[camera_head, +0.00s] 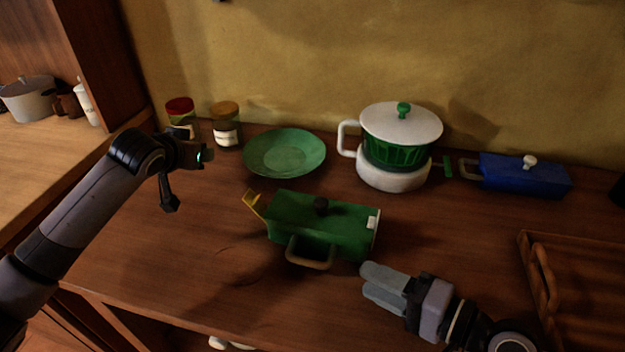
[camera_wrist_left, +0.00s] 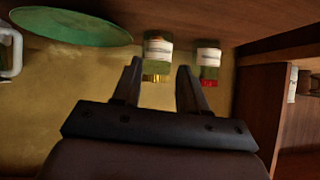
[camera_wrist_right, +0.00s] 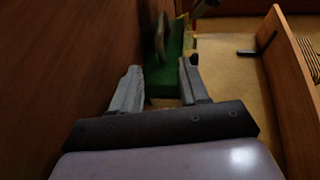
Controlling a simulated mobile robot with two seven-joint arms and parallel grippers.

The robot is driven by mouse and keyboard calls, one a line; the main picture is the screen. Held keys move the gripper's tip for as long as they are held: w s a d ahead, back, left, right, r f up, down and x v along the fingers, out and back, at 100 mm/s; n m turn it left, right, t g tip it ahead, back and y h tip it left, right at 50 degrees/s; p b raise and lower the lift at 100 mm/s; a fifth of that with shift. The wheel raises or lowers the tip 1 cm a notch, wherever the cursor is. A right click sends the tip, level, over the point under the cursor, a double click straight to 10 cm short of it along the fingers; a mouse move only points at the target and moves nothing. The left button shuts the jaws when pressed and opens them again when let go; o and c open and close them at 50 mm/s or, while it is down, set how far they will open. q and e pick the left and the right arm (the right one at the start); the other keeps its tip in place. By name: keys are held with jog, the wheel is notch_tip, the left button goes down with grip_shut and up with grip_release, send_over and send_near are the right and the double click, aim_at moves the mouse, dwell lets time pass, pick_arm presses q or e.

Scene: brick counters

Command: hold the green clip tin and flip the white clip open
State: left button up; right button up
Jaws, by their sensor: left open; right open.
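The green clip tin (camera_head: 337,222) stands on the wooden counter in the middle of the head view, with a dark knob on its lid and a loop handle at its front. The white clip (camera_head: 373,222) is at its right end, and a yellow part (camera_head: 254,204) sticks up at its left end. My right gripper (camera_head: 366,280) is open and empty, just right of and in front of the tin. In the right wrist view the tin (camera_wrist_right: 168,80) shows dimly between the fingers. My left gripper (camera_head: 188,180) is open and empty, above the counter left of the tin.
Behind the tin stand a green plate (camera_head: 285,153), two jars (camera_head: 227,125), a white-and-green lidded pot (camera_head: 402,140) and a blue tin (camera_head: 525,174). A wooden tray (camera_head: 575,290) lies at the right. The counter left of the tin is clear.

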aim_at(317, 237)
pick_arm(q)
jog(key=s+d+r+m+g+h, duration=0.1)
jog(key=s+d+r+m+h, duration=0.15)
jog(key=d, duration=0.75)
jog(key=s+d+r+m+g+h, duration=0.2)
jog(key=d+r, duration=0.2)
jog(key=d, duration=0.6)
pick_arm(e)
jog(key=shift+w+a, duration=0.35)
jog(key=shift+a, duration=0.1)
pick_arm(q)
jog(key=s+d+r+m+g, duration=0.1)
jog(key=s+d+m+g, duration=0.3)
jog(key=s+d, duration=0.6)
jog(key=shift+s+d+r+m+g, duration=0.15)
jog(key=shift+s+d+m+g, duration=0.3)
jog(key=shift+s, duration=1.15)
pick_arm(e)
jog(key=shift+x, duration=3.05)
pick_arm(q)
jog(key=shift+a, duration=0.1)
pick_arm(e)
jog(key=shift+f, duration=0.15)
